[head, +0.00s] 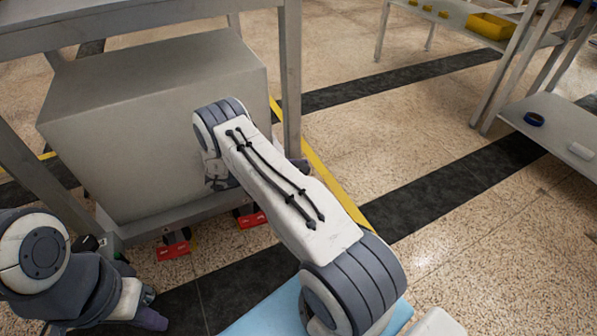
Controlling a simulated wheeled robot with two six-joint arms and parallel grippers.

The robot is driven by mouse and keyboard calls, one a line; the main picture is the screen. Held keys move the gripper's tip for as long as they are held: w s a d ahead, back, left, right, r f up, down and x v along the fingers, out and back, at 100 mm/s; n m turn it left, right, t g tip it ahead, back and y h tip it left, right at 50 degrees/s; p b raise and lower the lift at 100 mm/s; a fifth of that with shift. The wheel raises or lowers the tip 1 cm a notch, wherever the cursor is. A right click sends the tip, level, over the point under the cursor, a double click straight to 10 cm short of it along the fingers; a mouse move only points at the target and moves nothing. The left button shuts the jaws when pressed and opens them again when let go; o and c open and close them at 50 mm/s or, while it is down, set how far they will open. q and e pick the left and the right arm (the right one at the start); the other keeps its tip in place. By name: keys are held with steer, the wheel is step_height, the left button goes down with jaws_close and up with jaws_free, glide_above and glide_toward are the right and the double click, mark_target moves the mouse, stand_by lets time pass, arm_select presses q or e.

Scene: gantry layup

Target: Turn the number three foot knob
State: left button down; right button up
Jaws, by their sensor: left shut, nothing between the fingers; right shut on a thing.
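My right arm reaches across the middle of the view to the front of a large grey box-like unit (120,130). The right gripper (220,181) is mostly hidden behind its own wrist, low against the unit's right front. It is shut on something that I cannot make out. My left gripper (152,318) is at the lower left, shut and empty, above the dark floor strip. Two red foot parts show under the unit's frame, one left (174,246) and one right (250,216). A small dark knob-like part (88,243) sits at the frame's left corner. No numbers are readable.
The unit stands within a grey metal frame with a post (291,80) at its right. Yellow and black floor strips cross the speckled floor. Shelving (560,110) with a yellow bin (491,26) stands at the right. The floor between is clear.

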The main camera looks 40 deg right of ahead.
stand_by(0.4)
steer(key=o, duration=1.4)
steer(key=shift+c, duration=0.2)
steer(key=shift+r, duration=0.1)
steer(key=r+p, duration=0.2)
steer(key=r, duration=0.1)
steer(key=r+p, duration=0.2)
steer(key=shift+s+d+r, duration=0.15)
steer(key=shift+s+d, duration=0.15)
steer(key=shift+s, duration=0.05)
steer(key=s+d+r+p, duration=0.5)
steer(key=s+p, duration=0.1)
steer(key=s, duration=0.3)
steer(key=shift+s+r, duration=0.25)
steer(key=shift+s, duration=0.1)
